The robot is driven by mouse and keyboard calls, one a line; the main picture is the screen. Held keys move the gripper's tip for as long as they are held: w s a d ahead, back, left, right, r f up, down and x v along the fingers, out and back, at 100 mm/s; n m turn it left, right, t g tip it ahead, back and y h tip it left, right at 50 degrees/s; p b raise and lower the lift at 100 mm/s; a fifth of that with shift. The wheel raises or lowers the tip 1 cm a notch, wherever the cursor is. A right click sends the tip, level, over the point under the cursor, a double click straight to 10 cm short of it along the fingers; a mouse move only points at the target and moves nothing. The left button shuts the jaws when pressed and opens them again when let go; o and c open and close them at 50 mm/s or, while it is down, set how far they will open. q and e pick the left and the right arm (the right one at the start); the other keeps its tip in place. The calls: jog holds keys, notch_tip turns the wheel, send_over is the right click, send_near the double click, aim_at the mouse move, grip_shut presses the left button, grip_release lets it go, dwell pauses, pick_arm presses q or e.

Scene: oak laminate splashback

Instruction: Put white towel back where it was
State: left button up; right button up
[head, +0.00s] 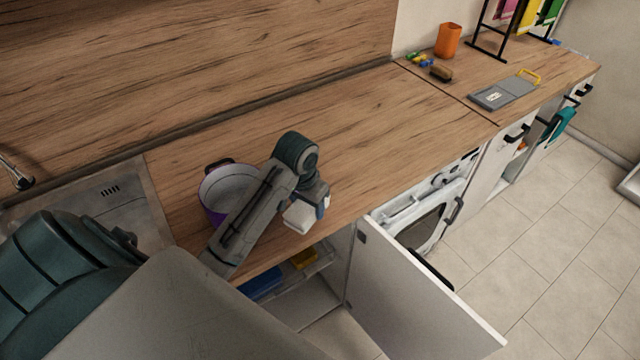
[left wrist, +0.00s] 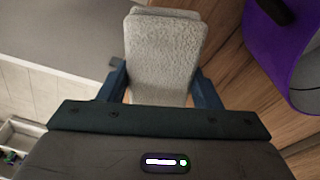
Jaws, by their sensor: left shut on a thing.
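A folded white towel (left wrist: 163,55) is between the two blue fingers of my left gripper (left wrist: 165,85), which is shut on it. In the head view the towel (head: 300,216) hangs just below my left gripper (head: 316,198), over the front edge of the wooden counter, above the open cabinet. My left arm hides part of the counter and part of the pot there. My right gripper does not show in either view.
A purple pot (head: 222,185) stands on the counter left of my left gripper. The cabinet door (head: 410,300) swings open below, beside a white washing machine (head: 425,215). The middle counter (head: 370,120) is clear.

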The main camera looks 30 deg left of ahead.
pick_arm(q)
jog(key=w, duration=0.1)
jog(key=w+a+p, duration=0.1)
jog(key=w, duration=0.1)
jog(key=w+p, duration=0.1)
jog(key=w, duration=0.1)
jog(key=shift+a+f, duration=0.1)
jog(key=shift+a, duration=0.2)
jog(key=w, duration=0.1)
jog(key=w+a, duration=0.1)
jog(key=w, duration=0.1)
jog(key=w+p, duration=0.1)
jog(key=shift+w+a+f, duration=0.2)
jog(key=shift+w+f, duration=0.05)
jog(key=shift+f, duration=0.15)
jog(key=shift+w+a, duration=0.1)
jog(key=shift+w, duration=0.35)
jog(key=shift+w+a+f+p, duration=0.1)
jog(key=shift+w+p, duration=0.15)
jog(key=shift+p, duration=0.25)
notch_tip(320, 180, down, 3)
jog(key=shift+r+p, duration=0.15)
jog(key=shift+p, duration=0.7)
jog(key=shift+f, duration=0.45)
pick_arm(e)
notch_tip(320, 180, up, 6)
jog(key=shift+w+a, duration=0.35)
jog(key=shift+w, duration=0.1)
